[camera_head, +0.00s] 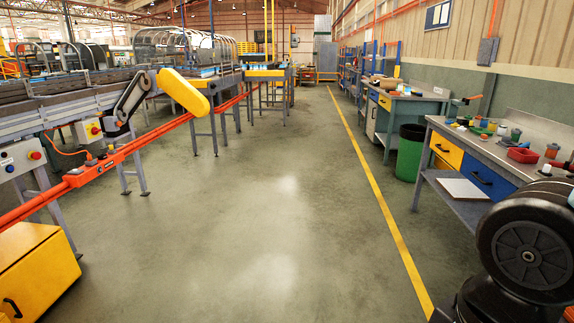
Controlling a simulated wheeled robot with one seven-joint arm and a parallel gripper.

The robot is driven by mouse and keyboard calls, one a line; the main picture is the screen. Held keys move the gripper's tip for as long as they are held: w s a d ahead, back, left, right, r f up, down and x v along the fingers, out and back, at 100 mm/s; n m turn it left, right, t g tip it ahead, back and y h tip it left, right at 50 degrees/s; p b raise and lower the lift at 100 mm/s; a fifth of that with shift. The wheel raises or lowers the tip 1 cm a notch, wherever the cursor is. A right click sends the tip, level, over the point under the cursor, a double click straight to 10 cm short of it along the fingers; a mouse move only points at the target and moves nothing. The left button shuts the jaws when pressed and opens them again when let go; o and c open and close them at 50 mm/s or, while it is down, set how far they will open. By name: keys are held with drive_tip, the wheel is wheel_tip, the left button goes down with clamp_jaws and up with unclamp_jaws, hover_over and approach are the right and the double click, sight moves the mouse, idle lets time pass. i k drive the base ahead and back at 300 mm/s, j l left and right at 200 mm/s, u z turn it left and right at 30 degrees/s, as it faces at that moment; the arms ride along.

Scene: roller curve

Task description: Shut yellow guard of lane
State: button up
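A long yellow guard (182,92) with rounded ends stands out from the side of the roller conveyor (75,100) at the left, tilted down to the right. Its upper left end is close to a dark, long drive unit (130,97) that slants the other way. The drive unit shows uncovered, and the yellow guard is beside it, not over it. How the guard is hinged is too small to tell. My gripper is not in view; a round black joint of my arm (527,250) fills the lower right corner.
An orange rail (150,135) runs along the conveyor's front. Control boxes (20,158) and a yellow cabinet (35,272) stand at left. A workbench (490,150) and a green bin (410,152) stand at right. The middle floor (250,200) is clear.

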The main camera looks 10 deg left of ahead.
sight(170, 81)
drive_tip(key=i+u, duration=0.1)
drive_tip(key=i, duration=5.75)
drive_tip(key=i+u, duration=0.1)
drive_tip(key=i, duration=0.45)
drive_tip(key=i+l+u, duration=0.1)
drive_tip(key=i, duration=0.4)
drive_tip(key=i+l+u, duration=0.1)
drive_tip(key=i, duration=0.45)
drive_tip(key=i+u, duration=0.3)
drive_tip(key=u, duration=0.2)
drive_tip(key=i+l+u, duration=0.25)
drive_tip(key=u, duration=0.2)
drive_tip(key=i+l+u, duration=0.3)
drive_tip(key=u, duration=0.2)
drive_tip(key=i+l+u, duration=0.25)
drive_tip(key=u, duration=0.2)
drive_tip(key=i+l+u, duration=0.25)
drive_tip(key=l+u, duration=0.25)
drive_tip(key=l, duration=0.15)
drive_tip(key=i+l+u, duration=0.15)
drive_tip(key=l+u, duration=0.15)
drive_tip(key=i+l, duration=0.2)
drive_tip(key=i, duration=0.2)
drive_tip(key=i+l, duration=0.15)
drive_tip(key=i, duration=0.25)
drive_tip(key=i+l, duration=0.2)
drive_tip(key=i, duration=0.2)
